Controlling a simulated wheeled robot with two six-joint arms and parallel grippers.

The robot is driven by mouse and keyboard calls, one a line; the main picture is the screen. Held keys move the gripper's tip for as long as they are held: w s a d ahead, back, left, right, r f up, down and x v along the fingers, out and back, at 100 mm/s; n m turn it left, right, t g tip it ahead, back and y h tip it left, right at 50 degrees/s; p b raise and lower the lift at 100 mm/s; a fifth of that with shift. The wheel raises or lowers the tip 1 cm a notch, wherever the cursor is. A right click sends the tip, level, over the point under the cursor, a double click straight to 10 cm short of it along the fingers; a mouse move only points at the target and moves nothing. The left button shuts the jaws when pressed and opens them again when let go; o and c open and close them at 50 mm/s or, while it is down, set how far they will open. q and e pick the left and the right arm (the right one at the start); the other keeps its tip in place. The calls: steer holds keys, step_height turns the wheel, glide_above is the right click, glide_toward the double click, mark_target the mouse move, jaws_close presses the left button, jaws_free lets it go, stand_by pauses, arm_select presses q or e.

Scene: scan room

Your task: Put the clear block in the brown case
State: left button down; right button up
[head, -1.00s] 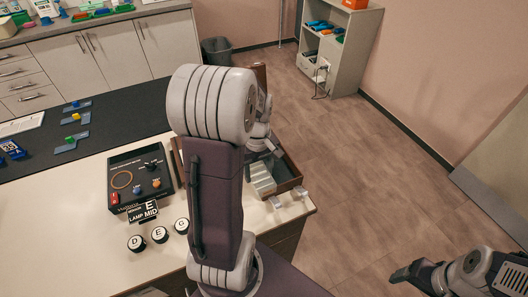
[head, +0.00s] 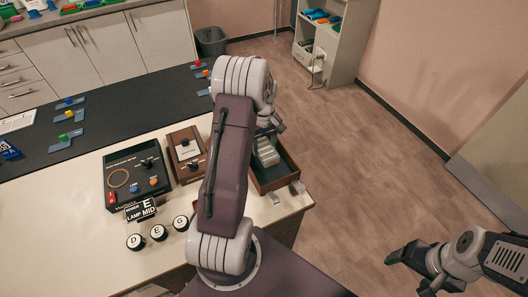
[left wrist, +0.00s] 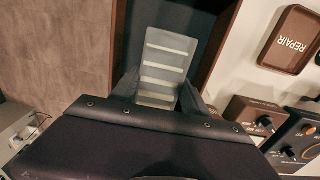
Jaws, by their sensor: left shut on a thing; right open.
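The clear block (head: 266,152), pale and translucent with several crossbars, is between the fingers of my left gripper (head: 271,130). The left wrist view shows the clear block (left wrist: 165,65) gripped between the dark fingers of my left gripper (left wrist: 160,92); its near end is hidden by the gripper body. Behind it lies the dark interior of the brown case (left wrist: 226,45). In the head view the brown case (head: 289,178) stands at the table's right end, partly hidden by my left arm. I cannot tell whether the block touches the case floor. My right gripper (head: 408,270) is open and empty over the floor.
A black control box (head: 137,175), a brown device (head: 187,142) and round lettered knobs (head: 158,232) stand left of my arm. The floor (head: 370,150) to the right is clear.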

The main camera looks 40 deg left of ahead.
mark_target(264, 152)
arm_select(q)
steer(key=shift+w+f, duration=0.1)
steer(key=shift+f, duration=1.95)
steer(key=c, duration=0.5)
jaws_free()
steer(key=shift+f, duration=0.15)
step_height(264, 152, up, 12)
steer(key=shift+r, duration=0.2)
steer(key=s+d+m, duration=0.4)
steer(key=d, duration=0.2)
steer(key=s+d+f+m, duration=0.1)
steer(key=s+d+m, duration=0.3)
steer(key=s+d, duration=0.1)
steer(key=s+d+f+m+t, duration=0.1)
steer(key=s+d+m, duration=0.3)
steer(key=d, duration=0.3)
steer(key=shift+s+f, duration=0.1)
steer(key=shift+s, duration=0.5)
